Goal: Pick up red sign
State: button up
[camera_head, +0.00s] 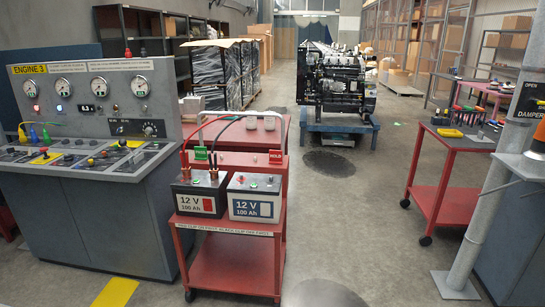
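A small red sign (277,157) with light lettering, apparently "HOLD", stands upright at the back right of the red battery cart (238,262). It is behind the right-hand 12 V battery (255,197). A small green sign (200,153) stands at the back left of the same cart, behind the left-hand 12 V battery (199,192). Nothing is seen touching the red sign. My gripper is not in view.
A grey engine control console (90,215) stands close on the cart's left. Another red cart (455,200) with tools and a grey post (485,215) are on the right. A diesel engine (337,80) stands behind. Floor between the carts is clear.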

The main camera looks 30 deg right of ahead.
aim_at(275, 156)
jog(key=u, duration=0.1)
jog(key=i, duration=1)
jog(key=u, duration=0.35)
